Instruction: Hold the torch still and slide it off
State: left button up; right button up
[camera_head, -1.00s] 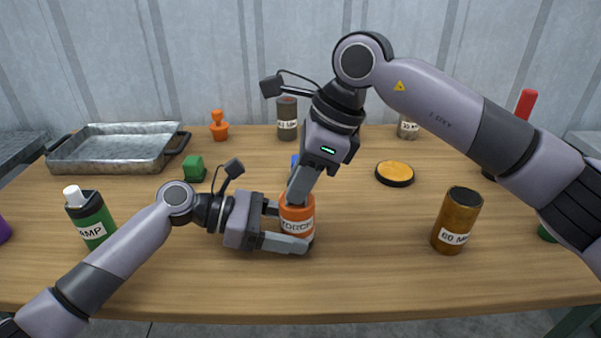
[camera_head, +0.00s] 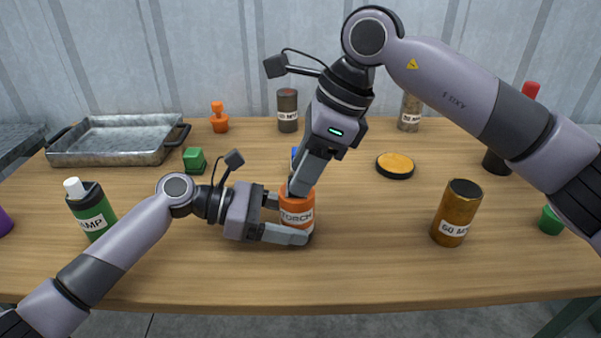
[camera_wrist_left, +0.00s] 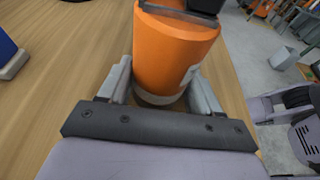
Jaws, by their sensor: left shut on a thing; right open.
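The torch (camera_head: 296,217) is an upright orange cylinder with a white label reading TORCH, near the table's front middle. My left gripper (camera_head: 286,222) is shut on it from the left, low on its body. In the left wrist view the torch (camera_wrist_left: 172,50) sits between the two grey fingers. My right gripper (camera_head: 301,186) reaches down from the upper right and is open, its fingers at the torch's top. The torch's top is mostly hidden behind those fingers, so I cannot tell whether they touch it.
A green bottle (camera_head: 90,213) stands to the left, a rusty brown can (camera_head: 457,212) to the right. An orange-topped disc (camera_head: 395,164) and a green block (camera_head: 194,160) lie behind. A metal tray (camera_head: 112,146) is at the back left. The front middle is clear.

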jog(key=v, duration=1)
jog(key=shift+d+r, duration=0.1)
pick_arm(q)
jog(key=o, duration=0.9)
jog(key=shift+c, duration=0.2)
jog(key=shift+a, duration=0.1)
